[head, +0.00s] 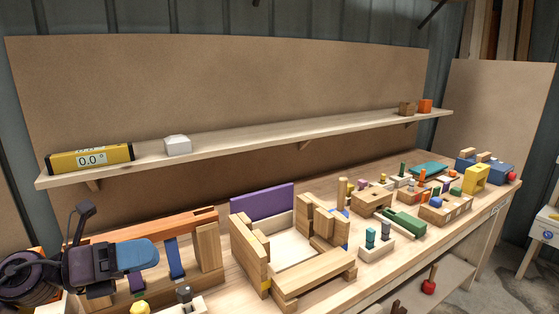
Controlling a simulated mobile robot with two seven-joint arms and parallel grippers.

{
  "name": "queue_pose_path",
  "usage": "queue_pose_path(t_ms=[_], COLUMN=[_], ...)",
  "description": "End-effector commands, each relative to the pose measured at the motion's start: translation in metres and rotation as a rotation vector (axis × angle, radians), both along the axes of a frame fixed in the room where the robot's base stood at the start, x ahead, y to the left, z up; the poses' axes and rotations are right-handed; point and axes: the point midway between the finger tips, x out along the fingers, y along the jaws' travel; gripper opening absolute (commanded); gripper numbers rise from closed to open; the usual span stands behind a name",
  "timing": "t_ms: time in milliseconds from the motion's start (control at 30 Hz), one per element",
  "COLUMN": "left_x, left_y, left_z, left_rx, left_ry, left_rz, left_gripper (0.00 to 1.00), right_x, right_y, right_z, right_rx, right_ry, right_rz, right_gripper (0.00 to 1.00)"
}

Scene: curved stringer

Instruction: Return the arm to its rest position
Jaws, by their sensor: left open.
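My left arm comes in from the lower left corner, with its dark round links at the picture's edge. My left gripper (108,258) is open above the left end of the workbench (372,284), in front of a long orange-brown wooden beam (150,232). A flat blue piece (137,254) shows at the gripper's right side; I cannot tell whether it is part of the gripper. No object is clearly held. My right arm and right gripper are not in view.
A block enclosure (315,278) stands mid-bench, with many toy blocks farther right. A shelf (240,139) above holds a yellow level (91,158) and a white block (178,145).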

Motion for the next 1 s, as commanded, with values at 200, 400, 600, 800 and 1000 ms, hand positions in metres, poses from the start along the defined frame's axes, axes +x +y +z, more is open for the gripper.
queue_pose_path(t_ms=[200,400,600,800,1000], left_x=[0.003,0.003,-0.015,-0.058,-0.122], left_y=[0.011,0.044,0.08,0.101,0.098], left_z=[-0.005,-0.034,-0.09,-0.162,-0.226], left_rx=[-0.461,-0.836,-1.159,-1.416,-1.586], left_ry=[0.185,0.403,0.66,0.953,1.26], left_rz=[0.261,0.549,0.875,1.226,1.575], left_gripper=[0.83,0.83,0.83,0.83,0.83], right_x=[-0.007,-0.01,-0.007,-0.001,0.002], right_y=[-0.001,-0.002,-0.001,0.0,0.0], right_z=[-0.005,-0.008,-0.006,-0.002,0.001], right_rx=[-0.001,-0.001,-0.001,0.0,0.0], right_ry=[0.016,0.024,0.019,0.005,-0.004], right_rz=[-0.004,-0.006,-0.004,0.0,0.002], right_gripper=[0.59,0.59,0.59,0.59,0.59])
